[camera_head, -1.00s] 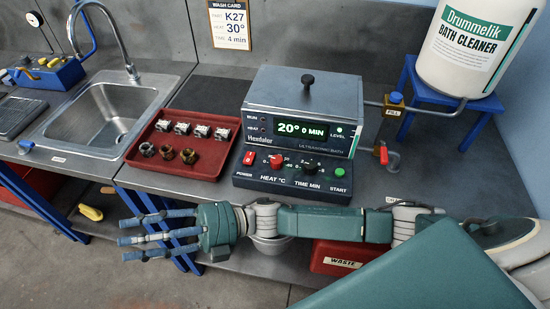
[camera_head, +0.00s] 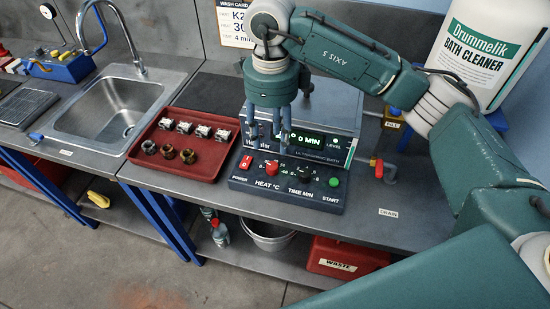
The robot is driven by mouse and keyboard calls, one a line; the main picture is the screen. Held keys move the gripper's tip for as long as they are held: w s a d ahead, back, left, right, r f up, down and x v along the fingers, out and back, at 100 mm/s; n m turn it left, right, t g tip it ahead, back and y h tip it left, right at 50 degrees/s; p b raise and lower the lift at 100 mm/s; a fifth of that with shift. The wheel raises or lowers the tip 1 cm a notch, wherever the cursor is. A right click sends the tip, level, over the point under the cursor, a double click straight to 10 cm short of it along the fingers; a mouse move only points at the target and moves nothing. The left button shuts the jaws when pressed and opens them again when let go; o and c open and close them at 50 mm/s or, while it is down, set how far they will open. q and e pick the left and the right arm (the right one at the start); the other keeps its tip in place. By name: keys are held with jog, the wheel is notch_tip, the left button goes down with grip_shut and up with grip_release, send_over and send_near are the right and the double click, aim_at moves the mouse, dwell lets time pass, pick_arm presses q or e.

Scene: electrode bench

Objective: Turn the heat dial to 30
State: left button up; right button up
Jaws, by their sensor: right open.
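The red heat dial (camera_head: 271,167) sits on the dark control panel (camera_head: 240,185) at the front of the ultrasonic bath (camera_head: 340,120). Its pointer is too small to read. My right gripper (camera_head: 268,137) is open and empty, its fingers pointing down just above and behind the heat dial in the picture, apart from it as far as I can tell. The display (camera_head: 310,140) shows "0 MIN"; my fingers hide its temperature part. The black time dial (camera_head: 304,173) is to the right of the heat dial. My left gripper is out of view.
The red power switch (camera_head: 246,162) and green start button (camera_head: 334,182) flank the dials. A red tray (camera_head: 183,172) with metal parts lies to the left, beside the sink (camera_head: 110,108). A red-handled drain valve (camera_head: 378,167) is on the right. The wash card (camera_head: 237,28) is partly covered.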

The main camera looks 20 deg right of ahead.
aim_at(272, 165)
notch_tip(272, 165, down, 10)
jog(key=p, duration=0.2)
jog(key=shift+r+p, duration=0.25)
jog(key=shift+p, duration=0.15)
jog(key=shift+c, duration=0.3)
grip_shut()
